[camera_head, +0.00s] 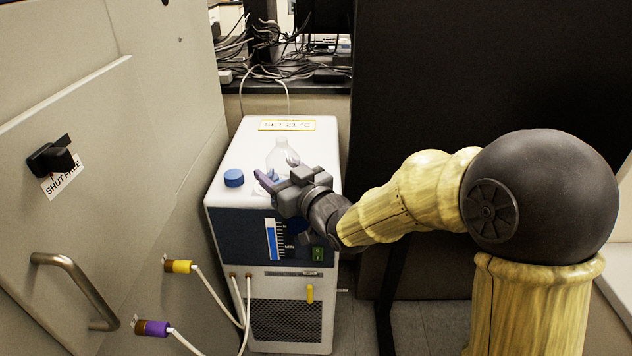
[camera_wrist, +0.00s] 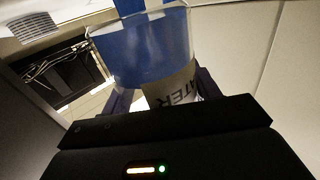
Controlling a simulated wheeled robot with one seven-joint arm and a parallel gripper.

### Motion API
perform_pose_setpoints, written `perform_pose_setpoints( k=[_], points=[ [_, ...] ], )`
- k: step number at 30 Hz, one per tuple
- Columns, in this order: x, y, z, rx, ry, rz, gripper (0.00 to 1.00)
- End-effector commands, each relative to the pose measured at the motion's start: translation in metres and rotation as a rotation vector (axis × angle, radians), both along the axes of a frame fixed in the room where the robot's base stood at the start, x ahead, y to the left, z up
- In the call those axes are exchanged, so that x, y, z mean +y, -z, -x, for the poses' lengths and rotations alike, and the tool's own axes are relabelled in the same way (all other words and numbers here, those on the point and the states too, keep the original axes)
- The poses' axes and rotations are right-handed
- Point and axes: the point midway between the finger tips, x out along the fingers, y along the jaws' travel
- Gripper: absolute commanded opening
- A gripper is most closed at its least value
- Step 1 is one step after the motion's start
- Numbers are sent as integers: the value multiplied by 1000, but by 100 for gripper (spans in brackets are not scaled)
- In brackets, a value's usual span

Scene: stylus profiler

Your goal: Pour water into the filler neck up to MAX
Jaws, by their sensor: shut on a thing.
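My gripper (camera_head: 268,184) is shut on a clear bottle (camera_head: 284,152) above the white top of the chiller unit (camera_head: 225,205). In the wrist view the bottle (camera_wrist: 180,85) shows a white label, partly reading "TER", between my fingers. Blue shows in and behind its clear wall; I cannot tell how much is water. In the head view the bottle looks roughly upright. A blue cap (camera_head: 234,178) sits on the unit's top, left of my gripper. The level gauge (camera_head: 270,240) on the front has a blue column; its marks are too small to read. I cannot make out the filler neck.
Hoses run from yellow (camera_head: 178,266) and purple (camera_head: 152,328) fittings. A dark panel (camera_head: 430,70) stands behind my arm. Tangled cables (camera_head: 300,60) lie at the back.

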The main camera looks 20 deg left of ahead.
Motion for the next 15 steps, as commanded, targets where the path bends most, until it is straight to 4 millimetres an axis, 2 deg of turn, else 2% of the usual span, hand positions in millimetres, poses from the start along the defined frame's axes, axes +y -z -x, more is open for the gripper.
perform_pose_setpoints(
  k=[15],
  points=[
    [0,-49,0,-3,0,-3,14]
  ],
)
